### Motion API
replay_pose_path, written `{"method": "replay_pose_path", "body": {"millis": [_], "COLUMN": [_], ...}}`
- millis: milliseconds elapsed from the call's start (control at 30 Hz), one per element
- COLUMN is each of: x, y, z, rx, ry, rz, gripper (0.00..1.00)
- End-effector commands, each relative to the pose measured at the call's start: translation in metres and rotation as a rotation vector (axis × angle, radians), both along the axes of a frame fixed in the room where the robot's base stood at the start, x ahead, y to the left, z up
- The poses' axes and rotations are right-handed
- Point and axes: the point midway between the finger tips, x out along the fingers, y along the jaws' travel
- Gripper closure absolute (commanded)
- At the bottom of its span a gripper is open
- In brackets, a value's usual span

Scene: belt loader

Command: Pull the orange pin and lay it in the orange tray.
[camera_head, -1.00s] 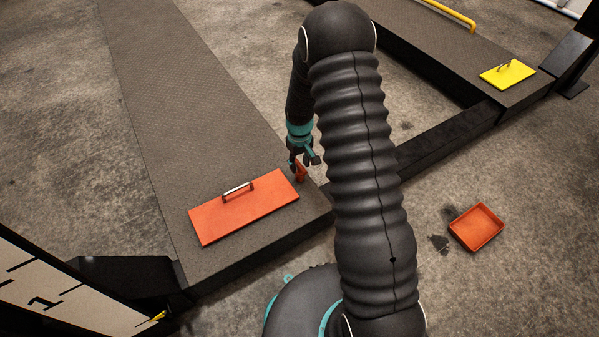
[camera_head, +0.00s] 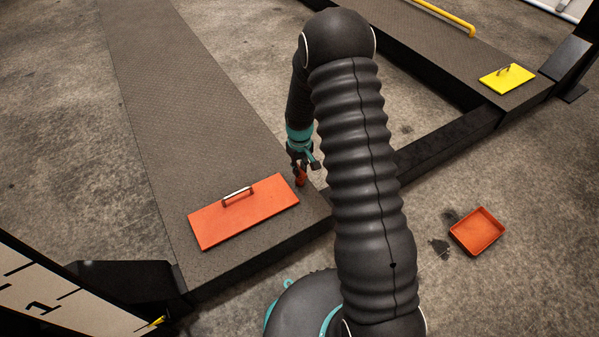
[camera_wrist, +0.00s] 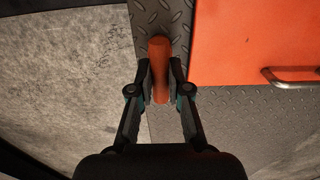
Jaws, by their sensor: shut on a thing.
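The orange pin (camera_wrist: 159,52) is between the fingers of my gripper (camera_wrist: 159,82) in the wrist view, with its rounded end pointing up the picture. My gripper is shut on it. In the head view my gripper (camera_head: 299,166) hangs over the ramp's near right edge, with the orange pin (camera_head: 301,179) just below it. I cannot tell whether the pin's lower end is still seated in the ramp. The orange tray (camera_head: 477,231) lies on the floor to the right, and it looks empty.
An orange plate with a metal handle (camera_head: 243,215) lies on the ramp (camera_head: 180,120), close to the left of my gripper. A dark crossbar (camera_head: 450,140) runs to a second ramp with a yellow plate (camera_head: 507,78).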

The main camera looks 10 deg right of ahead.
Motion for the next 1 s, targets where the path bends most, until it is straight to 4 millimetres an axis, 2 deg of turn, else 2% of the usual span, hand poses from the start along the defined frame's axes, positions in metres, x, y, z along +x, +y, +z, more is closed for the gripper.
{"method": "replay_pose_path", "body": {"millis": [533, 1000], "x": [0.0, 0.0], "y": [0.0, 0.0], "z": [0.0098, 0.01], "rx": [0.0, 0.0], "ry": [0.0, 0.0], "rz": [0.0, 0.0], "gripper": [1.0, 1.0]}}
